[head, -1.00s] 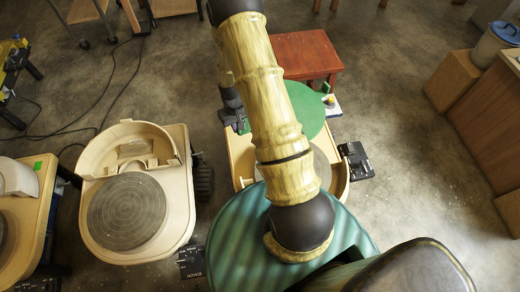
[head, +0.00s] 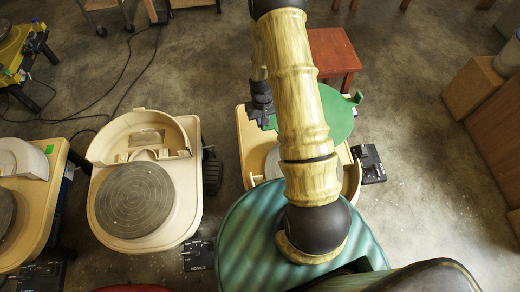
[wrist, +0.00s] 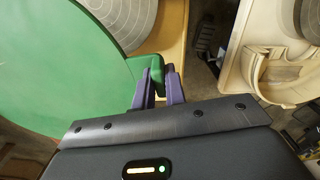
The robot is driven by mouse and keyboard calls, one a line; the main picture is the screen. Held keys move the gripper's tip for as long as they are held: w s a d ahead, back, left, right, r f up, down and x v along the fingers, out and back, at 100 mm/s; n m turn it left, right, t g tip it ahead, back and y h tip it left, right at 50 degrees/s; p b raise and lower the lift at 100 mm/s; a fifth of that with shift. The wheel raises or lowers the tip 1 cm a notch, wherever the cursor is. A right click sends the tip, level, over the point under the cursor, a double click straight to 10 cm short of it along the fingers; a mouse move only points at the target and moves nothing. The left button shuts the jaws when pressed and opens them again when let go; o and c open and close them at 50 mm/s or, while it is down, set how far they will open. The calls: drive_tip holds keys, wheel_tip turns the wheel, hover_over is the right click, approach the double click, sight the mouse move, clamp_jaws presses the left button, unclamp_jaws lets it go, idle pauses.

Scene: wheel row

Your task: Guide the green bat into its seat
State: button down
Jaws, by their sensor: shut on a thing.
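The green bat (head: 338,118) is a flat round disc. It is held out over the far part of the cream pottery wheel (head: 246,148) in front of me. My gripper (wrist: 160,88) has purple fingers shut on a green block (wrist: 146,72) at the bat's edge. In the head view my gripper (head: 266,118) is at the bat's left side, partly behind my arm. The wheel's grey round head (head: 273,164) is mostly hidden by my arm. The wrist view shows part of a grey ringed wheel head (wrist: 122,18) beside the bat.
Another cream wheel with a bare grey head (head: 135,200) stands to the left, with one more at the far left. A red stool (head: 334,52) is beyond the bat. A black pedal (head: 369,164) sits right of the wheel. Cables lie on the floor at the back left.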

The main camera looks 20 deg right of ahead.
wheel_tip(320, 180, down, 17)
drive_tip(key=s+a+m+b, duration=0.1)
drive_tip(key=m+b, duration=0.5)
drive_tip(key=b, duration=1)
drive_tip(key=shift+s+a+b, duration=0.35)
drive_tip(key=shift+b, duration=0.05)
